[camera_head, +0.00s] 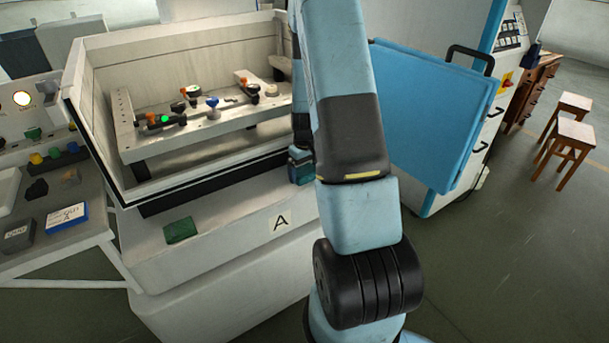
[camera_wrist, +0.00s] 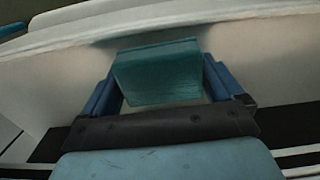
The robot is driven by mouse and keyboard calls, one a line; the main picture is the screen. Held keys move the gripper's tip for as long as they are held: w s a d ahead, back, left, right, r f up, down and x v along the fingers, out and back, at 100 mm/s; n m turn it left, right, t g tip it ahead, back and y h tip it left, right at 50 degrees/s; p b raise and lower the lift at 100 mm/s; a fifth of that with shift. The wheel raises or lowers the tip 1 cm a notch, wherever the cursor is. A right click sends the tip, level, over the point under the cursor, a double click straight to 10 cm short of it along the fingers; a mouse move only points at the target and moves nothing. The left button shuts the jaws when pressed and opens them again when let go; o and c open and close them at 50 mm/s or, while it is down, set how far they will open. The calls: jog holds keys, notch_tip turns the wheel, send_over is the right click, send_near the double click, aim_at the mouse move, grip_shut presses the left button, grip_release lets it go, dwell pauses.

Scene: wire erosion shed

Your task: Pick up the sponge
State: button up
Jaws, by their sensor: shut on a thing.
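The sponge (camera_wrist: 158,75), a teal-green block, is between the two blue fingers of my gripper (camera_wrist: 161,62) in the wrist view. The fingers are shut on its sides, and a pale surface lies close behind it. In the head view my gripper (camera_head: 301,168) is small and partly hidden behind my arm, beside the front edge of the white machine tank. The sponge cannot be told apart clearly there. A separate dark green pad (camera_head: 180,230) lies on the white ledge, left of the sign marked A.
The open tank (camera_head: 88,110) holds a raised work frame (camera_head: 200,128) with several clamps and knobs. A side table (camera_head: 60,245) at left carries small blocks and a blue-white box. A blue door panel (camera_head: 440,110) stands at right. The ledge between pad and sign is clear.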

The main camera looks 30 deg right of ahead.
jog(key=s+a+r, duration=0.6)
jog(key=s+r, duration=0.5)
jog(key=s, duration=0.1)
jog(key=shift+s+r, duration=0.35)
